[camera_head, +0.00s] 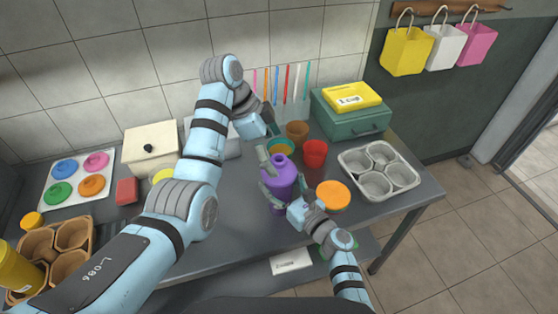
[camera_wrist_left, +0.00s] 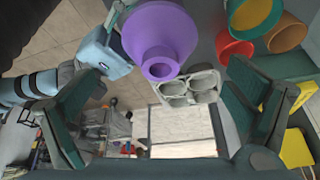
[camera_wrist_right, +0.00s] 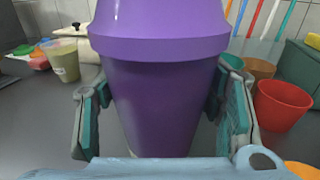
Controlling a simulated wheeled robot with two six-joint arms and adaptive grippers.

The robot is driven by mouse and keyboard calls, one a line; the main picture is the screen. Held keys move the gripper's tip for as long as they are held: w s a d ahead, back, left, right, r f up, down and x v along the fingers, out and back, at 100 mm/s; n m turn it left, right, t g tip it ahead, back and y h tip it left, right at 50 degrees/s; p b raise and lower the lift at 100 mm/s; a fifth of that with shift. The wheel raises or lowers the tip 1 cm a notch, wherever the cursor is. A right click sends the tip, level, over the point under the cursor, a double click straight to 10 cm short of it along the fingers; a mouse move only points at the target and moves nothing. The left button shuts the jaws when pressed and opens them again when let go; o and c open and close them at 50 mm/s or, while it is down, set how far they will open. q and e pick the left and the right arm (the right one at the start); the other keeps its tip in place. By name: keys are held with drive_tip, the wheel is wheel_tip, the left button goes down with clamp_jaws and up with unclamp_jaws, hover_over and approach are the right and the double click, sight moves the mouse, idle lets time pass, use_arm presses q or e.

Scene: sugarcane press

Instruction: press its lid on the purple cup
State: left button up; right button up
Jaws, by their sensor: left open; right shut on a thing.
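The purple cup (camera_head: 284,184) is upright at the front middle of the table. My right gripper (camera_head: 283,196) is shut around its side; both fingers show beside the cup (camera_wrist_right: 155,100) in the right wrist view. A purple lid with a narrow round spout (camera_wrist_left: 160,58) is on top of the cup. Its skirt (camera_wrist_right: 160,47) makes a wider band around the cup's top; I cannot tell whether it is fully seated. My left gripper (camera_head: 267,145) is open just above and behind the lid, its fingers spread wide and empty.
A red cup (camera_head: 315,153), a brown cup (camera_head: 297,131) and a teal cup (camera_head: 272,148) stand close behind. A white box (camera_head: 150,143) and a tray of coloured lids (camera_head: 77,178) are at left.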

use_arm(q)
drive_tip(key=shift+v, duration=0.95)
use_arm(e)
drive_tip(key=o, duration=1.8)
drive_tip(key=v, duration=1.2)
